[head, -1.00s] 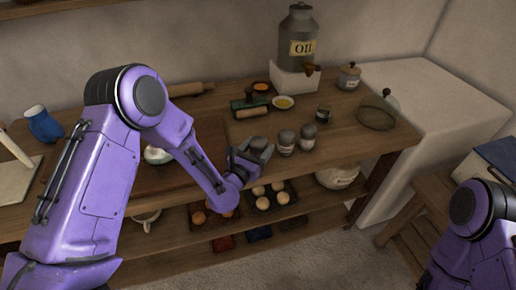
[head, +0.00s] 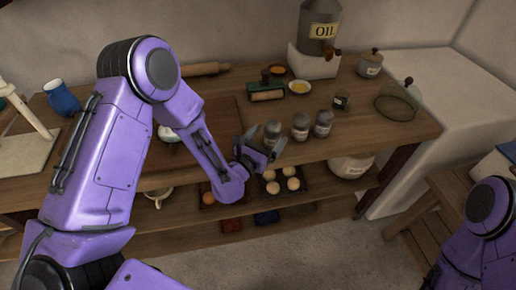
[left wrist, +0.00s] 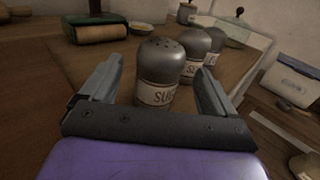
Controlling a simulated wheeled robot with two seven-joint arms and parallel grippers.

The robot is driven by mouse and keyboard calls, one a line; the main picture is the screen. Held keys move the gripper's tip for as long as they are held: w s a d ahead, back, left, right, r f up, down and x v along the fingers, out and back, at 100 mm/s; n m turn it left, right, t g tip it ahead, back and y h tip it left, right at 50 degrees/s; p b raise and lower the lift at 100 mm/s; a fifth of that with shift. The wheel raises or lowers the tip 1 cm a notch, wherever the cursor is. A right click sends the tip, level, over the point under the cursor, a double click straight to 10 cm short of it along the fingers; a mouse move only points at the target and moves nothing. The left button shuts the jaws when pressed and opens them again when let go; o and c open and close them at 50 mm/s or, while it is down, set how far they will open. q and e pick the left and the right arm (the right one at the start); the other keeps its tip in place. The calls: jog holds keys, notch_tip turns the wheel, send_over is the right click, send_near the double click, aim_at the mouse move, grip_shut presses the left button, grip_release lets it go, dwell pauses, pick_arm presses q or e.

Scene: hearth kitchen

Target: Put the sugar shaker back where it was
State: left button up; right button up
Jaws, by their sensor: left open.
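The sugar shaker (left wrist: 161,66), grey with a pierced domed top and a pale label partly reading "SUG", stands upright on the wooden worktop. In the head view it is the leftmost (head: 272,131) of three similar shakers in a row. My left gripper (head: 264,151) is at the worktop's front edge, just in front of it. In the left wrist view the open fingers (left wrist: 157,78) flank the shaker, with a visible gap on its left. The shaker's lower part is hidden behind the gripper. My right gripper is out of view; only part of that arm shows.
Two more shakers (head: 300,127) (head: 323,124) stand close to its right. Behind are a green-and-wood tool (head: 267,93), a small yellow bowl (head: 299,87) and the oil can (head: 319,20). A glass dome (head: 398,101) stands further right. Eggs (head: 292,184) sit on the shelf below.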

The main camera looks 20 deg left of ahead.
pick_arm(q)
jog(key=s+a+b, duration=0.1)
jog(key=s+b, duration=0.1)
jog(key=s, duration=0.7)
jog(key=shift+a, duration=0.4)
